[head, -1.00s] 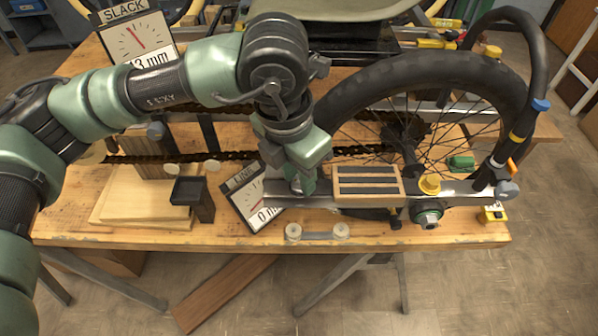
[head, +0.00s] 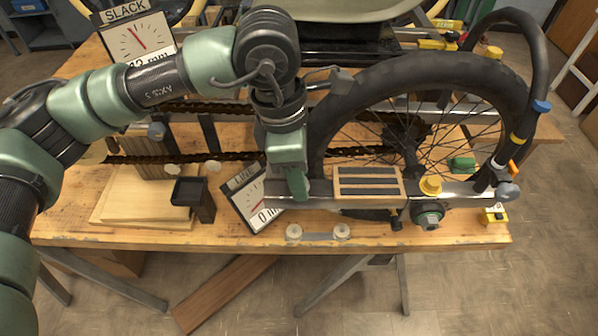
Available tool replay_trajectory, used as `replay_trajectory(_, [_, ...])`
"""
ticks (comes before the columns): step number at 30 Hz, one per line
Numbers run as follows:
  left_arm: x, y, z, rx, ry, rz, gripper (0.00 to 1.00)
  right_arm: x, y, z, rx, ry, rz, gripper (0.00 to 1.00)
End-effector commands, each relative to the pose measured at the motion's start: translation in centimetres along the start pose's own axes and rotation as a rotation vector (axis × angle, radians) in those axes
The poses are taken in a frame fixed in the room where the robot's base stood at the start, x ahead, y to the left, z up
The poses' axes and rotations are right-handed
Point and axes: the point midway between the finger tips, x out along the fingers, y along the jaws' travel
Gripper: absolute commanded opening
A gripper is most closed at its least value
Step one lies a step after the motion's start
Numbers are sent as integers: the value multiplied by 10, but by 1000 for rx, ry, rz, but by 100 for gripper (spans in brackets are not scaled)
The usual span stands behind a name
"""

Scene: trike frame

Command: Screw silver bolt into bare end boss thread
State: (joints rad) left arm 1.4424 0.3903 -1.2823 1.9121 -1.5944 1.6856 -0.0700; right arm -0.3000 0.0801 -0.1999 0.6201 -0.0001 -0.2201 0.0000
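The silver frame bar (head: 375,203) runs along the front of the bench beside the wheel. My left gripper (head: 299,192) points down at the left end of this bar. Its green fingers overlap the bar end in the picture, and I cannot tell whether they touch it or are open or shut. No silver bolt is clear at the fingers, and the bare end boss cannot be made out there; the gripper may cover both. My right gripper is out of view.
A spoked wheel with a black tyre (head: 430,75) stands behind the bar. A slotted wooden block (head: 367,182) and a yellow knob (head: 431,185) sit on the bar. A tilted dial card (head: 252,205) and a black open-topped stand (head: 204,206) are to the left. The bench front is mostly clear.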

Motion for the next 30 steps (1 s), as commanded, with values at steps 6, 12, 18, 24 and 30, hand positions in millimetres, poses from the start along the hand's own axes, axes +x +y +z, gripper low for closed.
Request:
replay_trajectory(6, [0, 0, 0, -22, 0, 3, 40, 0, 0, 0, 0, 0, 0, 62])
replay_trajectory(12, [0, -1, 0, -279, 0, 43, 40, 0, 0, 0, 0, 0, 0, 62])
replay_trajectory(18, [0, -2, 1, -588, 0, 90, 40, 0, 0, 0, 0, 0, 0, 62])
replay_trajectory(24, [0, -3, 2, -890, 0, 135, 40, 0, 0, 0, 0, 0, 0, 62])
replay_trajectory(30, [0, -3, 1, -1036, 1, 157, 40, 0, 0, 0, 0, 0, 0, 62])
